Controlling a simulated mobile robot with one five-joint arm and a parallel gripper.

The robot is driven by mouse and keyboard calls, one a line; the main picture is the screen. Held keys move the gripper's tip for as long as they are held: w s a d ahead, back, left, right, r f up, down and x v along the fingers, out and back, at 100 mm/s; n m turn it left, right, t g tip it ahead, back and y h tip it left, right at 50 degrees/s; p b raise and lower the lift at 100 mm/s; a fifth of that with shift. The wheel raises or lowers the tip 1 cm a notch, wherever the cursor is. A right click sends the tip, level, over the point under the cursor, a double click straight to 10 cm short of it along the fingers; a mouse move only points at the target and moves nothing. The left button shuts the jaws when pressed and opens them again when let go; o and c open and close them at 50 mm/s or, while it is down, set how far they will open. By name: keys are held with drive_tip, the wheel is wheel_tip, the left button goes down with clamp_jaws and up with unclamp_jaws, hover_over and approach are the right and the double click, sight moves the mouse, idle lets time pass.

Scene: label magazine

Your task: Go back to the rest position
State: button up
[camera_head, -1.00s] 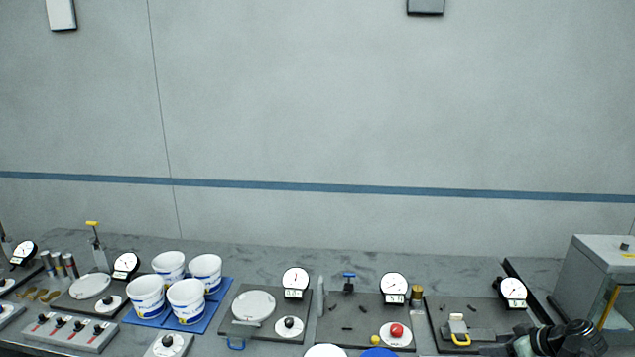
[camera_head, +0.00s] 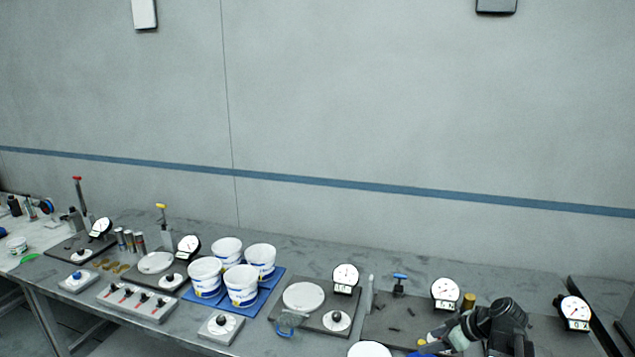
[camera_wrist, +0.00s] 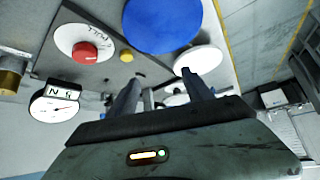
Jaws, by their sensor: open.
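My gripper (camera_wrist: 162,88) is open in the wrist view, with its two dark fingers apart and nothing visibly held between them. A large blue disc (camera_wrist: 162,22) and a white disc (camera_wrist: 200,61) appear beyond the fingertips; how far away they are I cannot tell. In the head view my gripper (camera_head: 428,347) is at the lower right, over the front of a station on the bench, partly hidden by my dark wrist. A red button (camera_wrist: 86,53) on a white round base and a dial gauge (camera_wrist: 55,106) are to the left in the wrist view.
The long grey bench (camera_head: 80,320) carries several dial-gauge stations. White tubs (camera_head: 242,287) stand on a blue mat (camera_head: 268,292) near the middle. A switch box (camera_head: 137,302) is left of them.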

drive_tip(key=a+g, duration=0.1)
drive_tip(key=a, duration=0.4)
drive_tip(key=a+f+n, duration=0.1)
drive_tip(key=a, duration=0.3)
drive_tip(key=w+a+f+g, duration=0.1)
drive_tip(key=a, duration=0.4)
drive_tip(key=shift+a+f+g, duration=0.15)
drive_tip(key=shift+a+g, duration=0.15)
drive_tip(key=shift+g+h, duration=0.6)
drive_tip(key=shift+g, duration=0.2)
drive_tip(key=a, duration=0.2)
drive_tip(key=s+a+f, duration=0.1)
drive_tip(key=a, duration=0.2)
drive_tip(key=s+a, duration=0.1)
drive_tip(key=a, duration=0.2)
drive_tip(key=shift+s+f, duration=0.1)
drive_tip(key=shift+f, duration=0.3)
drive_tip(key=s+m+h, duration=0.1)
drive_tip(key=m, duration=0.2)
drive_tip(key=s+f+m+g+h, duration=0.1)
drive_tip(key=s+m, duration=0.1)
drive_tip(key=m, duration=0.1)
drive_tip(key=s+d+m+h, duration=0.1)
drive_tip(key=m+h, duration=0.1)
drive_tip(key=m, duration=0.1)
drive_tip(key=shift+s+f+g, duration=0.3)
drive_tip(key=shift+f+g, duration=0.05)
drive_tip(key=shift+g, duration=0.05)
